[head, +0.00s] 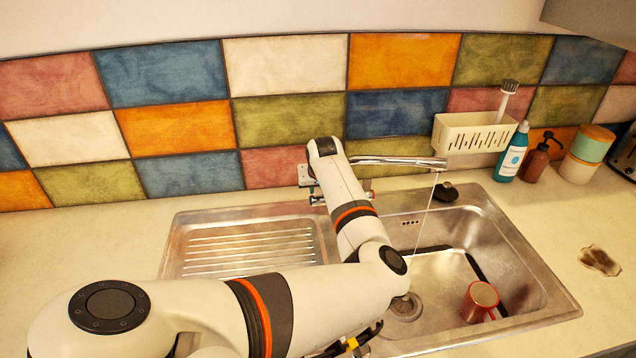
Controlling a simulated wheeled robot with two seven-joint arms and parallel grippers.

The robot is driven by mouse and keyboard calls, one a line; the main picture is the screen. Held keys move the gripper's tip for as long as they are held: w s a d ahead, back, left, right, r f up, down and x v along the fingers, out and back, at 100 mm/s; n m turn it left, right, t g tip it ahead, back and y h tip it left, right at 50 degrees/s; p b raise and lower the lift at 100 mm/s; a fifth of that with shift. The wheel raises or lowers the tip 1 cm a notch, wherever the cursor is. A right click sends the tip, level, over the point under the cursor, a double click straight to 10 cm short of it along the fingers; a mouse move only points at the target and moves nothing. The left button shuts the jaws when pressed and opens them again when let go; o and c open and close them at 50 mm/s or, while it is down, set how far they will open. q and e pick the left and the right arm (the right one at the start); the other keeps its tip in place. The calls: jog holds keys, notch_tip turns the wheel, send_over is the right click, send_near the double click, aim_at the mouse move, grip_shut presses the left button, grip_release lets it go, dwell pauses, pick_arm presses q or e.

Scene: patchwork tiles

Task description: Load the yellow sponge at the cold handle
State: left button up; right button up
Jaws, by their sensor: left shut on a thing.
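My left arm reaches over the sink to the left side of the tap (400,161). My left gripper (312,192) is there, small and partly hidden by its own wrist. It is shut at the tap's left end, where a small bluish part, seemingly the cold handle, shows between the fingers. A thin stream of water runs from the spout into the basin. I make out no yellow sponge; only a small yellow patch among dark parts shows at the bottom edge, and I cannot tell what it is. My right gripper is out of view.
The steel sink (520,250) holds a red mug (480,300). A cream caddy (470,135) with a brush hangs on the tiles.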

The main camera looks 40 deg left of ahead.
pick_arm(q)
jog(key=shift+s+d+t+y, duration=0.25)
jog(key=shift+d+t+y, duration=0.05)
jog(key=shift+t+y, duration=0.4)
jog(key=o, duration=1)
jog(key=shift+r+p, duration=0.1)
jog(key=shift+p, duration=0.2)
